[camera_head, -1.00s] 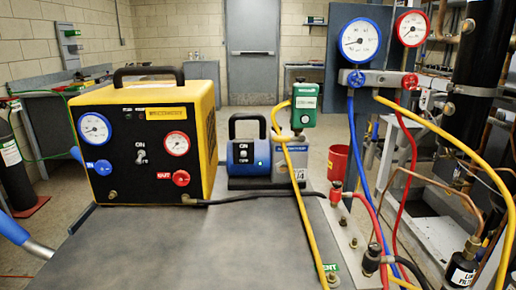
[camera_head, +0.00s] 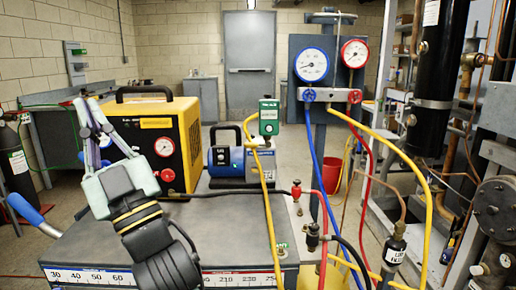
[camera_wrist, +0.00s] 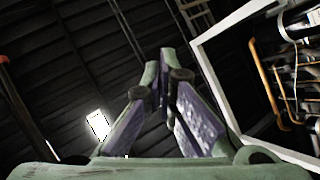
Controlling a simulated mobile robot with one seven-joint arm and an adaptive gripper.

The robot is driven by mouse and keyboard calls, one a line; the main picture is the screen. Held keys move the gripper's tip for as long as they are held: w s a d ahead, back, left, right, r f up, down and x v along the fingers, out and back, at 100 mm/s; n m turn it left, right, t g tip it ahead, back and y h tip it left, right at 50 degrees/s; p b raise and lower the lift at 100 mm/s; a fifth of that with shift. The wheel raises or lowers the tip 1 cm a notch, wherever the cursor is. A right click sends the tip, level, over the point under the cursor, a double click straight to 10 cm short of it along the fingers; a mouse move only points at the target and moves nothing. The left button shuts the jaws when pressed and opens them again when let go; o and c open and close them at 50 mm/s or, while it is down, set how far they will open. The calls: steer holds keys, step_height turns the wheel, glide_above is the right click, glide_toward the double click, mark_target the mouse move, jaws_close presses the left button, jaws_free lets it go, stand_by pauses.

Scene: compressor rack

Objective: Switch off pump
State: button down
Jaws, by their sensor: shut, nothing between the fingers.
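The blue vacuum pump (camera_head: 240,160) with a black handle stands upright on the bench top (camera_head: 235,222). Its ON/OFF switch (camera_head: 221,158) is on the front face; its position is too small to read. My gripper (camera_head: 88,104) is at the left in the head view, in front of the yellow recovery machine (camera_head: 190,135) and apart from the pump. Its fingers point upward and are shut, with nothing between them. The wrist view shows the closed fingers (camera_wrist: 165,65) against the dark ceiling, with no pump in sight. The gripper hides the left part of the yellow machine's panel.
Blue (camera_head: 308,75) and red (camera_head: 354,54) gauges with hoses rise further right. Black piping (camera_head: 432,75) fills the right side. Bench top before the pump is mostly clear.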

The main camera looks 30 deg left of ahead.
steer(key=w+a+f+m+t+h+p, duration=0.1)
steer(key=w+a+f+m+t+h, duration=0.25)
steer(key=w, duration=0.55)
steer(key=w+a+f+m+t+h+p, duration=0.1)
steer(key=w+a+t+h, duration=0.25)
steer(key=w+h, duration=0.35)
steer(key=w+d+f+m+h+p, duration=0.1)
steer(key=w+f+h, duration=0.2)
steer(key=w, duration=0.4)
steer(key=w+d+f+m+h+p, duration=0.1)
steer(key=w+f+h, duration=0.3)
steer(key=w, duration=0.3)
steer(key=shift+d+f, duration=0.2)
steer(key=shift+f, duration=0.05)
steer(key=shift+w+h, duration=0.1)
steer(key=shift+h, duration=0.15)
steer(key=p, duration=0.3)
glide_above(220, 157)
steer(key=a, duration=0.4)
step_height(220, 157, down, 2)
steer(key=shift+s+d+f+p, duration=0.2)
steer(key=shift+s+d+f, duration=0.1)
steer(key=shift+d+f, duration=0.55)
steer(key=shift+s+d+f+p, duration=0.2)
steer(key=shift+s+d+f, duration=0.1)
steer(key=shift+d+f, duration=0.55)
steer(key=shift+a, duration=0.1)
